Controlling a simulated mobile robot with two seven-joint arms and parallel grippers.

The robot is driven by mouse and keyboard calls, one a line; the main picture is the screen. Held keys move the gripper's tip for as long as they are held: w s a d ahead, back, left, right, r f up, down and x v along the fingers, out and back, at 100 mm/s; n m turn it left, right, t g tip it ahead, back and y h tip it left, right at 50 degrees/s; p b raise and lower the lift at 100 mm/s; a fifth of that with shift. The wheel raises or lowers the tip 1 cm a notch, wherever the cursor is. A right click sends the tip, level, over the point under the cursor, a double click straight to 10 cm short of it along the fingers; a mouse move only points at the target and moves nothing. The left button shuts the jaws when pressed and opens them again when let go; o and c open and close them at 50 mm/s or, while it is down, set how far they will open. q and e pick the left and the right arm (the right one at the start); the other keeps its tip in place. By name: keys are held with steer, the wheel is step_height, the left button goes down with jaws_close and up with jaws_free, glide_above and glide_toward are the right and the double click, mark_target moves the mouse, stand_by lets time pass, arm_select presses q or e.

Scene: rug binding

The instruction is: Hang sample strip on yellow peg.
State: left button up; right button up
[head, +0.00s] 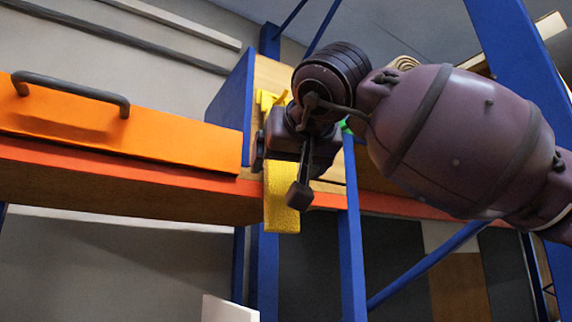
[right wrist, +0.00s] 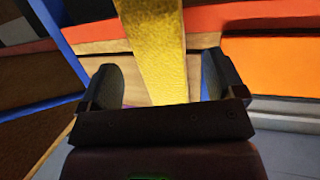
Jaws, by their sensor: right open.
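A yellow sample strip (head: 281,203) hangs down in front of the red-orange shelf edge, below my right gripper (head: 279,177). In the right wrist view the strip (right wrist: 154,45) runs between the two spread fingers of the right gripper (right wrist: 160,85), with a gap on each side. The gripper is open and not clamped on it. A yellow part (head: 267,101), which looks like the yellow peg, shows just above the gripper on the wooden panel. My gripper hides the stretch between it and the strip, so I cannot tell whether they touch. My left gripper is not in view.
An orange drawer front (head: 120,130) with a dark handle (head: 70,90) stands to the left. Blue rack posts (head: 351,225) stand close below and right of the gripper. A small green part (head: 346,127) shows beside my arm. A white panel (head: 229,309) is at the bottom.

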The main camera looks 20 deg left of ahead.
steer(key=b+v, duration=0.2)
steer(key=v, duration=0.8)
steer(key=shift+s, duration=0.1)
